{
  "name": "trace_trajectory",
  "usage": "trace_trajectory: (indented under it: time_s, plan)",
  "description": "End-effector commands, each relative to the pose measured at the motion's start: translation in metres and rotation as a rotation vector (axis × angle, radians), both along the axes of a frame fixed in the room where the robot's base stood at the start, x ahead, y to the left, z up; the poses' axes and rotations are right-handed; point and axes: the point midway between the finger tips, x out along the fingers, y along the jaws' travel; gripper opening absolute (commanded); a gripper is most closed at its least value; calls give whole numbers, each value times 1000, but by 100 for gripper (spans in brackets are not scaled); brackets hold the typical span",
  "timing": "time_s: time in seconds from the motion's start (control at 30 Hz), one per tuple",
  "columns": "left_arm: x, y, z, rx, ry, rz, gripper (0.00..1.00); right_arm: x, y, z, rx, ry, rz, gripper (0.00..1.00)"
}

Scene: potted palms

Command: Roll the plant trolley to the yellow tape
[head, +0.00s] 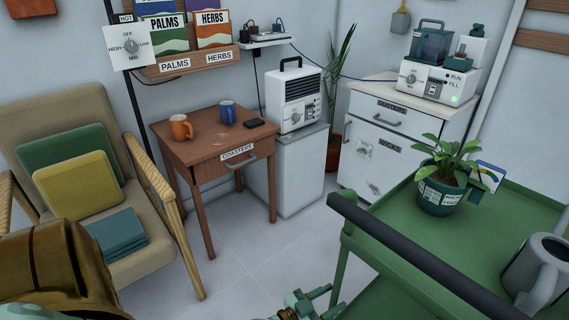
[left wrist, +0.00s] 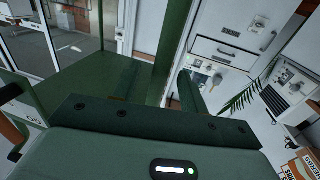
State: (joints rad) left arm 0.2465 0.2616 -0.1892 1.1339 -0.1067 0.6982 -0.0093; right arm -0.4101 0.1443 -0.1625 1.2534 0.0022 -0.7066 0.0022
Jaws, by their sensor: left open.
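The green plant trolley (head: 405,212) stands at the right of the head view, with a dark handle bar (head: 420,253) along its near side. On its top tray are a potted plant (head: 437,192) in a labelled green pot and a grey watering can (head: 535,272). My left gripper (head: 308,300) is low at the bottom edge of the head view, just left of a trolley leg. In the left wrist view its fingers (left wrist: 158,90) are apart, with a green upright (left wrist: 172,45) showing beyond the gap. Contact cannot be told. No yellow tape shows. My right gripper is out of view.
A wooden table (head: 195,143) with two mugs stands left of centre, beside a grey cabinet (head: 290,170) bearing a heater. An armchair (head: 75,115) with cushions is at the left. White drawers (head: 370,170) stand behind the trolley. Pale floor (head: 265,260) is clear between table and trolley.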

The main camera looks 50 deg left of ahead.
Motion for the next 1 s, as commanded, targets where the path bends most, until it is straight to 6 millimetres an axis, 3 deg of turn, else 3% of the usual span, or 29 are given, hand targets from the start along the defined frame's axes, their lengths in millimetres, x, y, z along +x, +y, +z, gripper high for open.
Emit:
trace_trajectory:
  time_s: [0.27,0.4,0.7,1.0]
  plan:
    - [-60,11,4,1,0,-1,43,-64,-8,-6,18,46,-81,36]
    - [-93,18,4,0,1,0,43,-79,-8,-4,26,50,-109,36]
    - [-136,25,1,0,1,0,43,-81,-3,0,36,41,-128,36]
    - [-142,27,0,0,1,0,43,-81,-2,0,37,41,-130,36]
